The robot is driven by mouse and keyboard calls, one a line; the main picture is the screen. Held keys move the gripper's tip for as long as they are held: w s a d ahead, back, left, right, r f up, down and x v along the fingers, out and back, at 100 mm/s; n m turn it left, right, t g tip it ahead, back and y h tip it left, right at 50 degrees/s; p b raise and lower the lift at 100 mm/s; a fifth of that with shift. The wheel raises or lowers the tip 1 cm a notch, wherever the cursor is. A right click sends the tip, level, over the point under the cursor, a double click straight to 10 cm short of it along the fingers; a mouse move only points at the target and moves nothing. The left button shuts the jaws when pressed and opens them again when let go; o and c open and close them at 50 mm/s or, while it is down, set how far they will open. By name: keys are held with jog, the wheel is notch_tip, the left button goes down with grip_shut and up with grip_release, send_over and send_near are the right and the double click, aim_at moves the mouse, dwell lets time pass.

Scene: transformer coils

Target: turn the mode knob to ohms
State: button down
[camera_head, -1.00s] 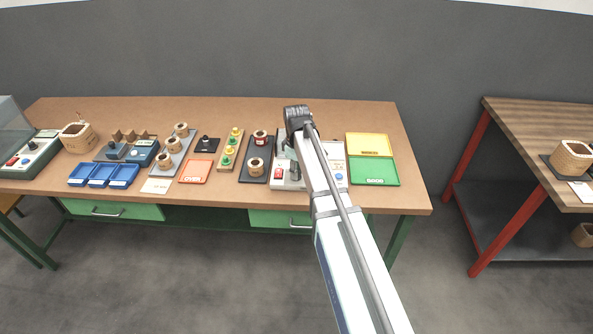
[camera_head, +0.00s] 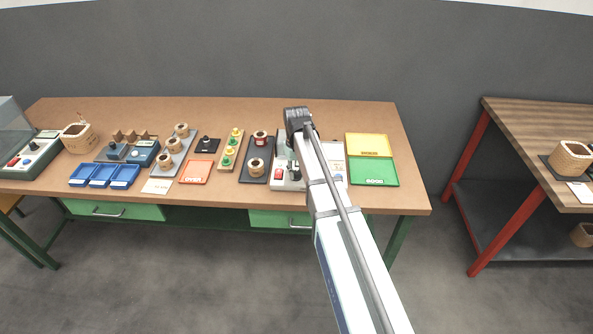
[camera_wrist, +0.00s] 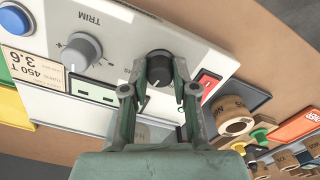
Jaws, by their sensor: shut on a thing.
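The tester is a light panel box (camera_head: 279,185) on the bench, largely behind my arm in the head view. Its face (camera_wrist: 210,65) fills the upper part of the wrist view. A dark round knob (camera_wrist: 158,58) with a white pointer line sits on this face, and my gripper (camera_wrist: 160,78) is shut on it, one finger on each side. The marks around this knob are hidden or too small to read. A grey knob (camera_wrist: 82,50) under the word TRIM stands apart from my fingers.
A red rocker switch (camera_wrist: 208,86) is close beside one finger. A blue button (camera_wrist: 14,18) is at the panel's far end. A green tray (camera_head: 374,172) and yellow tray (camera_head: 369,145) lie right of the tester; a dark coil tray (camera_head: 257,145) lies left.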

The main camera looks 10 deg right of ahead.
aim_at(297, 172)
jog(key=m, duration=0.3)
jog(key=shift+m, duration=0.3)
dwell(0.3)
jog(key=c, duration=0.9)
grip_release()
notch_tip(297, 172, up, 12)
